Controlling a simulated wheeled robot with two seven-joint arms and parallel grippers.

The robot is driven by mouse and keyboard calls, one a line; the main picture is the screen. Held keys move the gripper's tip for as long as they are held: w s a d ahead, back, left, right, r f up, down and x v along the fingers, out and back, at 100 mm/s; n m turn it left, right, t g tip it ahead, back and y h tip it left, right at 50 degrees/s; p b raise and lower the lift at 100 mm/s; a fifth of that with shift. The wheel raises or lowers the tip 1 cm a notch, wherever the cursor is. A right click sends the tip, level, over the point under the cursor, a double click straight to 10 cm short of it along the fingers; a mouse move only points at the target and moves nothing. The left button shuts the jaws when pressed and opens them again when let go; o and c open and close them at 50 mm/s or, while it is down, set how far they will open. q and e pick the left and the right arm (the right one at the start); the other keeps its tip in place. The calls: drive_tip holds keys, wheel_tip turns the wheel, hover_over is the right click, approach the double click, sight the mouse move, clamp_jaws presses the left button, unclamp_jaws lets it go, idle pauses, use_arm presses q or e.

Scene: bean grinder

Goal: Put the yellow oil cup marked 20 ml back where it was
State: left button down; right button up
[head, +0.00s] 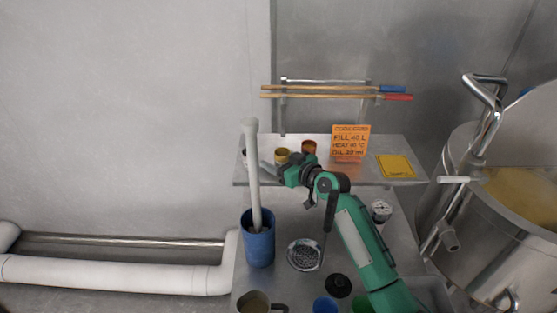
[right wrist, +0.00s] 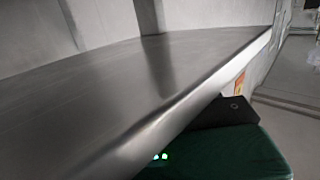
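The yellow oil cup (head: 282,155) is at the back of the small metal shelf, left of a brown-orange cup (head: 309,147). Its 20 ml mark is too small to read. My green right arm reaches up from the lower right. My right gripper (head: 285,171) is at the shelf, just in front of and below the yellow cup, and overlaps its lower part in the head view. Whether the fingers touch the cup, and how far they are apart, cannot be told. The right wrist view shows no fingertips or cup. My left gripper is not in view.
The shelf (head: 366,177) also bears an orange sign (head: 350,143) and a yellow card (head: 396,166). A tall pale rod (head: 254,175) stands in a blue container (head: 258,246) left of my gripper. The shelf's metal edge (right wrist: 165,110) is close in the right wrist view. A large steel kettle (head: 520,235) stands right.

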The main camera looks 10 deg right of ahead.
drive_tip(key=p+v, duration=0.2)
drive_tip(key=v, duration=1.2)
drive_tip(key=shift+s+a+f, duration=0.2)
drive_tip(key=shift+a+f, duration=0.05)
drive_tip(key=shift+a, duration=0.1)
